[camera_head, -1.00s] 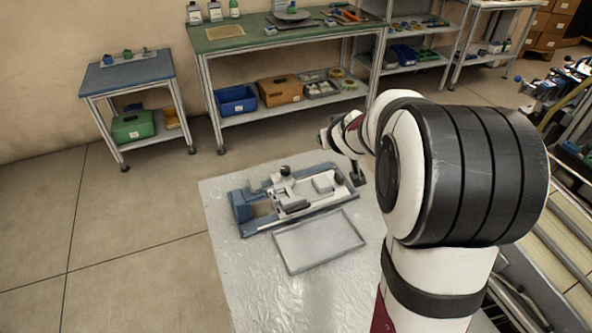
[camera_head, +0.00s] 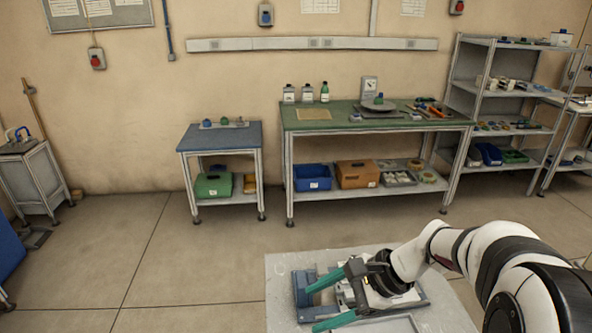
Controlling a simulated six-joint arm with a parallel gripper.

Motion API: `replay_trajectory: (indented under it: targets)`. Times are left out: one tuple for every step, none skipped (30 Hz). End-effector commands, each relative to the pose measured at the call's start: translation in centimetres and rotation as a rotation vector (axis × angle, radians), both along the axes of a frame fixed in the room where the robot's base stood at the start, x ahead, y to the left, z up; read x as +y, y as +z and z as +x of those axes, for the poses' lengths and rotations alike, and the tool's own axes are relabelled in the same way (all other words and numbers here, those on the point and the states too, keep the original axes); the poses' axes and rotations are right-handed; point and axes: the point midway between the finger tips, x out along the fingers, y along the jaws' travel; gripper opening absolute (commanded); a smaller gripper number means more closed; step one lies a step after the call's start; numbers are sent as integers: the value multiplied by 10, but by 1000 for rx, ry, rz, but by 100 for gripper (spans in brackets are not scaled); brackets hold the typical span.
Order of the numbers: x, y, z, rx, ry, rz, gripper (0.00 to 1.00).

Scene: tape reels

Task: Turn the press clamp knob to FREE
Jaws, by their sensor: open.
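My gripper (camera_head: 322,303) is at the lower middle of the head view, with its two green fingers spread apart and nothing between them. It points left over the blue and grey press (camera_head: 300,284), which lies on the pale table (camera_head: 280,268). My fingers and wrist cover much of the press. The press clamp knob cannot be made out, and its setting cannot be read.
A shallow grey tray (camera_head: 420,322) is partly visible beside the press, under my arm. A green-topped workbench (camera_head: 330,121) and a small blue-topped table (camera_head: 215,138) stand by the wall behind. Open floor (camera_head: 190,275) lies to the left.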

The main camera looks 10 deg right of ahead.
Motion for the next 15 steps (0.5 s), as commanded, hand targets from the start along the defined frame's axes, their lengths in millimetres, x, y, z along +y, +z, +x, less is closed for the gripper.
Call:
replay_trajectory:
  targets:
    - [-17, -9, 22, 16, -92, 57, 70]
    - [-30, -15, 38, 23, -159, 97, 70]
    - [-51, -25, 59, 30, -255, 155, 70]
    - [-68, -34, 74, 36, -332, 202, 70]
    - [-88, -44, 89, 41, -414, 251, 70]
    - [-117, -60, 106, 45, -525, 317, 70]
    - [-139, -72, 116, 48, -607, 366, 70]
    - [-160, -85, 125, 49, -683, 413, 70]
    - [-186, -100, 132, 48, -772, 467, 70]
    - [-201, -109, 136, 46, -825, 500, 70]
    - [-214, -117, 138, 44, -869, 527, 70]
    - [-227, -125, 140, 41, -913, 554, 70]
    - [-233, -129, 141, 40, -936, 569, 70]
    - [-237, -132, 143, 39, -951, 578, 70]
    - [-238, -135, 145, 39, -961, 586, 70]
